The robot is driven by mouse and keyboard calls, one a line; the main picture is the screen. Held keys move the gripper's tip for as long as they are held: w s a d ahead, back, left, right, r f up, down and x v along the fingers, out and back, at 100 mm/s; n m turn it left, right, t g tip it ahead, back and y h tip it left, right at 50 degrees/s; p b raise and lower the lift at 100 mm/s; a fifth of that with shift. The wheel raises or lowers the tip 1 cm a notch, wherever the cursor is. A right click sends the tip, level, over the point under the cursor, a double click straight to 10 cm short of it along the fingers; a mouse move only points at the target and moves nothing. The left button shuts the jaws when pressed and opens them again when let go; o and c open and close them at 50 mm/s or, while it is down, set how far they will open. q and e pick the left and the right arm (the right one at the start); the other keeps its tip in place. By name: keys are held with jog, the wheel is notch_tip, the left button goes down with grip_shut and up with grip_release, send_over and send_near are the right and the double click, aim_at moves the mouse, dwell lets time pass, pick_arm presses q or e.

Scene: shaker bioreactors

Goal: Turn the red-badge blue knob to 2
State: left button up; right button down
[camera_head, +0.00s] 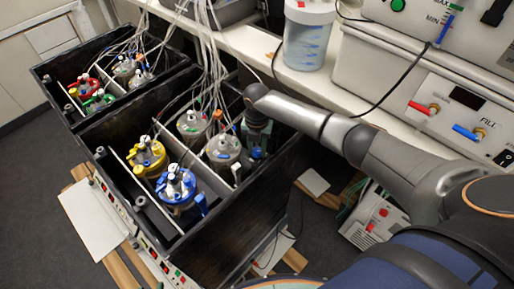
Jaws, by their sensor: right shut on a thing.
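My right arm comes in from the right, and its gripper (257,148) points down into the near black shaker box at its right end. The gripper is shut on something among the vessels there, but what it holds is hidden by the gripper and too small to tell. A blue-topped vessel (176,184) stands in the same box, to the left of and nearer than the gripper. I cannot make out a red badge on any blue knob, nor a number scale. My left gripper is not in view.
A yellow-topped vessel (148,155) and grey-topped vessels (222,148) with cables stand close by. The far box (85,58) holds red- and green-topped vessels. A white control unit (455,110) with red and blue handles stands right. A clear jar (309,40) stands on the ledge.

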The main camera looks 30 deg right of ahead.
aim_at(257, 151)
jog(key=shift+a, duration=0.1)
jog(key=c, duration=0.5)
grip_release()
jog(key=shift+c, duration=0.2)
notch_tip(257, 151, up, 13)
jog(key=shift+f+p, duration=0.2)
jog(key=shift+p, duration=0.1)
